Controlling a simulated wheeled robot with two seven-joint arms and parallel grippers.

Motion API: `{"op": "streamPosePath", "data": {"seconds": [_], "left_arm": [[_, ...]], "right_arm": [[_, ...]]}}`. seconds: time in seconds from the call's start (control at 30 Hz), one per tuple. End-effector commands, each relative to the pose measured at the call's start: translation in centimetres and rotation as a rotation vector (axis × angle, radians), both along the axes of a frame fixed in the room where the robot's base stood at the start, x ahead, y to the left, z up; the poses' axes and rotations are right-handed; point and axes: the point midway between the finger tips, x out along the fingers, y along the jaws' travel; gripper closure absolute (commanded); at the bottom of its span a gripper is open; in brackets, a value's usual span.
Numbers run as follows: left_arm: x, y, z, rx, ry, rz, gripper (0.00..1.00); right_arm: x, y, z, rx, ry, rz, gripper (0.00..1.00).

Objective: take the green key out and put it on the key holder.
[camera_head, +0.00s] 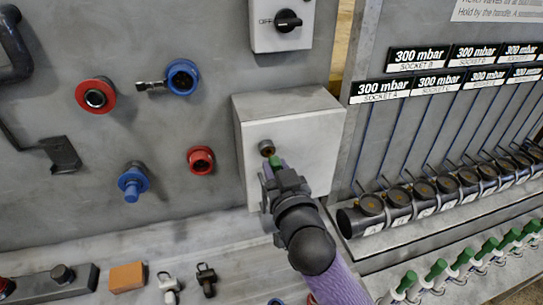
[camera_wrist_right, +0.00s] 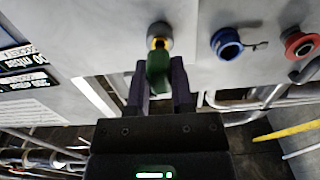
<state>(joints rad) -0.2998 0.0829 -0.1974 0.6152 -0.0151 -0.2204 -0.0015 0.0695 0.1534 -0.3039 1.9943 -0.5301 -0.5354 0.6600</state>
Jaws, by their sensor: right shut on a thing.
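The green key (camera_head: 274,160) is at the round lock (camera_head: 267,147) on the front of the light grey box (camera_head: 312,140). My right gripper (camera_head: 271,170) is shut on the key's green head, its fingers pointing at the box. In the right wrist view the green key (camera_wrist_right: 158,68) sits between the two dark fingers of the right gripper (camera_wrist_right: 159,82). Some brass shows between the green head and the lock (camera_wrist_right: 160,31); how deep the key sits is unclear. I cannot pick out the key holder for certain. My left gripper is not in view.
Red and blue round fittings (camera_head: 182,77) stick out of the grey wall left of the box. A rotary switch (camera_head: 288,21) is above. Black valves (camera_head: 402,203) line the right. An orange block (camera_head: 127,277) and small padlock-like items (camera_head: 206,279) are below.

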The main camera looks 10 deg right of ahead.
Motion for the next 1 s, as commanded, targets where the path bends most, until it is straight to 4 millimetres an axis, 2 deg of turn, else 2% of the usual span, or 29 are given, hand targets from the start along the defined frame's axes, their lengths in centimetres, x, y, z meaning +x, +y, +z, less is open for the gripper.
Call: {"op": "streamPosePath", "data": {"seconds": [0.6, 1.0], "left_arm": [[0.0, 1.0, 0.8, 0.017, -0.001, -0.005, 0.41], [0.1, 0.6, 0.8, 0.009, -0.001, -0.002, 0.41]], "right_arm": [[-3.4, -0.1, 0.1, 0.001, 0.0, -0.001, 1.0], [-3.8, -0.2, 0.1, 0.0, -0.001, -0.001, 1.0]]}}
